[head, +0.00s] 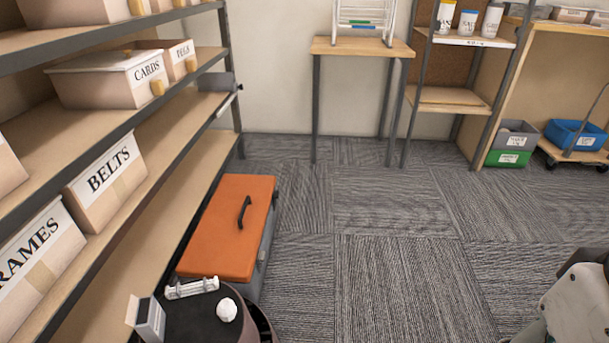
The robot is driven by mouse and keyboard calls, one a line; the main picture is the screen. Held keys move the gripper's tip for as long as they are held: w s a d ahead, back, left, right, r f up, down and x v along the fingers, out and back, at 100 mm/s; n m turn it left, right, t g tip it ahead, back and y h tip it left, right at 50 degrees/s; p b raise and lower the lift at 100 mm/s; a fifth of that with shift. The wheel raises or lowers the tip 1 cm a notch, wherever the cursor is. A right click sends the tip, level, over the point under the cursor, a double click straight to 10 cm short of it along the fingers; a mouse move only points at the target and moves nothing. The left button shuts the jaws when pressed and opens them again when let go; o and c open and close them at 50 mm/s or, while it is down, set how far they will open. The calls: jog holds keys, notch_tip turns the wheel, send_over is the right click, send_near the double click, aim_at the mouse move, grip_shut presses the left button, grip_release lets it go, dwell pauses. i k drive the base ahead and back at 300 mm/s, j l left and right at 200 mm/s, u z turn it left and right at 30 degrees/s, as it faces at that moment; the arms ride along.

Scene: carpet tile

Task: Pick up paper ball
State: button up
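A small white crumpled ball, the paper ball (227,309), lies on the dark top of a round stand (193,318) at the bottom left of the head view. A white rack-like item (191,288) lies just behind it to the left. A small grey and white box (150,318) stands to the left of the ball, apart from it. A pale part of my arm shows at the lower right edge, well away from the ball. My gripper's fingers are not in view.
Shelves with labelled boxes (106,172) line the left side. An orange-lidded chest (229,226) stands right behind the round stand. A small wooden table (361,48), a shelf unit (450,98) and bins (512,143) stand at the back. The carpet in the middle is clear.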

aim_at(226, 310)
jog(key=i+z, duration=0.25)
jog(key=i, duration=0.35)
jog(key=i+j+z, duration=0.25)
jog(key=i, duration=0.3)
jog(key=i+j, duration=0.15)
jog(key=i, duration=0.8)
jog(key=i+j, duration=0.1)
jog(key=i, duration=0.85)
jog(key=i+u, duration=0.35)
jog(key=i+l+u, duration=0.1)
jog(key=u, duration=0.3)
jog(key=i+l+u, duration=0.2)
jog(key=u, duration=0.15)
jog(key=i+u, duration=0.1)
jog(key=u, duration=2.45)
